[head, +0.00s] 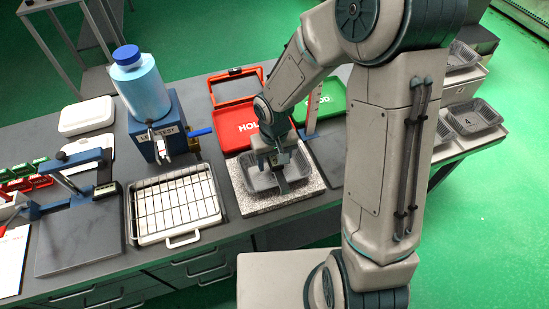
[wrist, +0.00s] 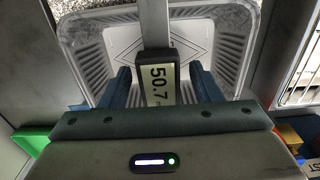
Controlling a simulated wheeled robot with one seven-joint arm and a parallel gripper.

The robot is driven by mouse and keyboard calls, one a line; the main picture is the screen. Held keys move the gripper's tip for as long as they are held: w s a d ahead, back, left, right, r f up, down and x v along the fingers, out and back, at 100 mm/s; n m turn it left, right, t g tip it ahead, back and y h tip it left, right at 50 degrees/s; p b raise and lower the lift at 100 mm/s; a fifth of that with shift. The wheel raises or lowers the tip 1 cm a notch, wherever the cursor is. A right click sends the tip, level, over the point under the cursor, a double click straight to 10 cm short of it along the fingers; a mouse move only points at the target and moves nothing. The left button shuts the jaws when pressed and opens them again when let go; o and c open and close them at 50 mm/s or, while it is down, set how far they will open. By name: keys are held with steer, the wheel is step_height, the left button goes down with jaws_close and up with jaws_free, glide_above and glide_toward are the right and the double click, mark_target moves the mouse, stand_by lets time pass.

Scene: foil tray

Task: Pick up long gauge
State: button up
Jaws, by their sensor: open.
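The long gauge shows in the wrist view as a dark head with a lit display (wrist: 162,85) reading about 50.7 and a pale grey bar (wrist: 153,22) running to the top edge. It lies over the grey ribbed foil tray (wrist: 231,45). My gripper (wrist: 161,77) is open, with one blue finger on each side of the gauge head. In the head view my gripper (head: 276,163) is low over the foil tray (head: 261,184), and part of the gauge (head: 282,185) shows below it. Whether the fingers touch the gauge is hard to tell.
The tray sits on a speckled stone slab (head: 257,205). A white tray with a wire rack (head: 178,238) stands to its left, a leak tester (head: 165,125) behind that.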

steer(key=c, duration=1.2)
steer(key=shift+r, duration=0.2)
steer(key=shift+c, duration=0.2)
